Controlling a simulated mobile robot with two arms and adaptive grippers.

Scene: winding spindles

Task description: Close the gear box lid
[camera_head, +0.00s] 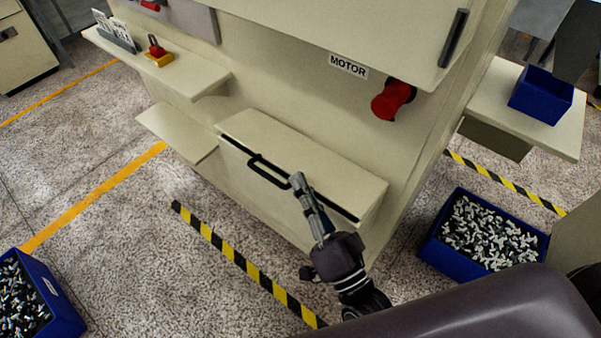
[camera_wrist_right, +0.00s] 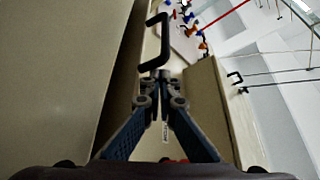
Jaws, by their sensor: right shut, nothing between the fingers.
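The gear box lid (camera_head: 305,163) is a beige panel on a box that juts from the machine's front. A dark strip runs along its front edge; I cannot tell whether it is a gap or a shadow. Its black bar handle (camera_head: 268,173) sticks out at the front and also shows in the right wrist view (camera_wrist_right: 154,45). My right gripper (camera_head: 297,180) is shut and empty, its fingertips close to the handle's right end. In the right wrist view its fingertips (camera_wrist_right: 162,77) are just below the handle; contact is unclear. My left gripper is not in view.
Above the lid are a MOTOR label (camera_head: 348,66) and a red knob (camera_head: 393,99). Beige shelves (camera_head: 175,132) stand out to the left. Blue bins of metal parts stand on the floor at right (camera_head: 432,247) and lower left (camera_head: 62,300). Floor before the box is clear.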

